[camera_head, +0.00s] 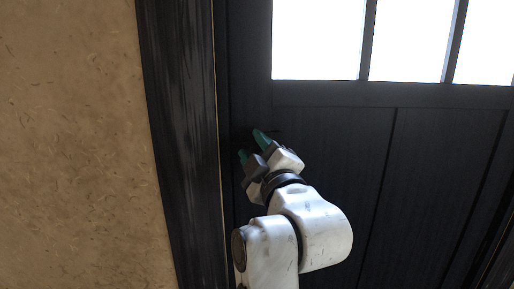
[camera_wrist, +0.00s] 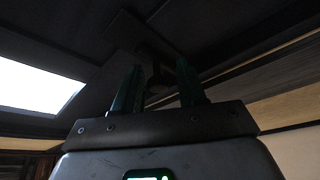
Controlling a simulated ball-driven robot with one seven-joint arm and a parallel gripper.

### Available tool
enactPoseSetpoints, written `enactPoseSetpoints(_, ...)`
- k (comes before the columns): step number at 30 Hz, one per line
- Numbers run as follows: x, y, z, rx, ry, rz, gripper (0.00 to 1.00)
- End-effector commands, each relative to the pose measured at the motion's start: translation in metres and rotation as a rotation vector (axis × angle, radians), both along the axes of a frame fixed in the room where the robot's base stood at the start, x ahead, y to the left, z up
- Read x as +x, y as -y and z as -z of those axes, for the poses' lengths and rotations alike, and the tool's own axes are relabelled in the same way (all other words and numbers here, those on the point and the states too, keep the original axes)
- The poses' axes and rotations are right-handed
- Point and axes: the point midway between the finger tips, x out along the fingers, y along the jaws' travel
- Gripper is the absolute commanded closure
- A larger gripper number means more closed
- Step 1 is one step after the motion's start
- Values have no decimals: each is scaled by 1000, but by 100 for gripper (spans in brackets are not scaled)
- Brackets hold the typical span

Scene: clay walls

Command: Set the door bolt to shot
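The dark door (camera_head: 330,150) fills the right of the head view. My gripper (camera_head: 252,145) is at the door's left edge, close to the door frame, with its two teal fingertips apart. In the wrist view my gripper (camera_wrist: 161,75) has its fingers spread, one on each side of a small dark part (camera_wrist: 153,66) that looks like the bolt's knob. I cannot tell whether either finger touches it. A dark flat plate (camera_wrist: 128,32) lies beyond it on the door. In the head view the bolt is hidden or too dark to make out, and its position cannot be told.
The dark door frame (camera_head: 183,140) stands left of the door, with a tan clay wall (camera_head: 75,140) beyond it. Bright window panes (camera_head: 318,40) fill the door's upper part. The door panel right of my arm is clear.

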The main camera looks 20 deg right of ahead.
Motion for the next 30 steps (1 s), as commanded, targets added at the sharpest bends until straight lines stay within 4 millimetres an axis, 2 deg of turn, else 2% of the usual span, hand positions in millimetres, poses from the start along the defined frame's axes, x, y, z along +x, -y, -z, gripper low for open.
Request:
enactPoseSetpoints(8, -5, 1, 2, -2, -1, 2, 60)
enactPoseSetpoints(11, -17, 1, 6, -4, 0, 2, 60)
enactPoseSetpoints(22, -84, 2, 20, -2, 0, 1, 60)
enactPoseSetpoints(30, -105, 2, 22, -1, -1, 1, 60)
